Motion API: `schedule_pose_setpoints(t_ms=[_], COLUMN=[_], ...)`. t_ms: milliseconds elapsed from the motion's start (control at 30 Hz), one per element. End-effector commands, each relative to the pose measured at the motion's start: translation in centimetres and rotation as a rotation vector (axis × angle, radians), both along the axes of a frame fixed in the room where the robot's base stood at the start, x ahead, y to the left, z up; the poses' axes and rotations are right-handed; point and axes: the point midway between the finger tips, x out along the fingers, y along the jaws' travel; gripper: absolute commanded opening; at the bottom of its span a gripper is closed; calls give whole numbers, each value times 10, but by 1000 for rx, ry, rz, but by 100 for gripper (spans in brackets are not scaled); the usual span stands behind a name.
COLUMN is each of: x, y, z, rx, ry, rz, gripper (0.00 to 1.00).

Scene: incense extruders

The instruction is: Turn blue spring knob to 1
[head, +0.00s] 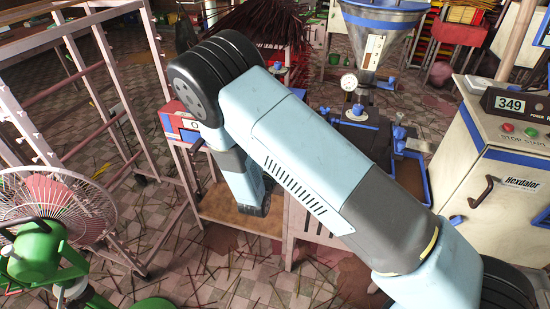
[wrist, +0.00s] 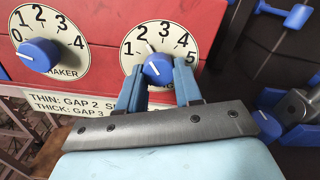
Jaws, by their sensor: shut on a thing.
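In the wrist view, a blue knob (wrist: 157,69) sits on a round cream dial (wrist: 128,48) numbered 1 to 5 on a red panel (wrist: 95,12). My gripper (wrist: 158,67) is shut on this knob, one blue finger on each side. A short white mark shows on the knob's face; which number it points at is hard to tell. In the head view, my arm hides my gripper and most of the red box (head: 180,127).
A label strip (wrist: 75,104) with gap settings runs below the dials. Dark machinery with blue handles (wrist: 298,16) is close on the right. In the head view, a fan (head: 55,210) and metal rack (head: 105,90) stand left, a cream cabinet (head: 480,160) right.

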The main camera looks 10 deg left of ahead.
Motion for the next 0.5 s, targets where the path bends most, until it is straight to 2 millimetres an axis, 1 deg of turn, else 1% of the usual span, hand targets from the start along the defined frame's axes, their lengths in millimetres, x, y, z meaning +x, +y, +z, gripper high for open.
schedule_pose_setpoints(t_ms=[200,500], x=[0,0], y=[0,-1], z=[0,1], rx=[-200,-432], ry=[16,34], rz=[2,2], gripper=[4,4])
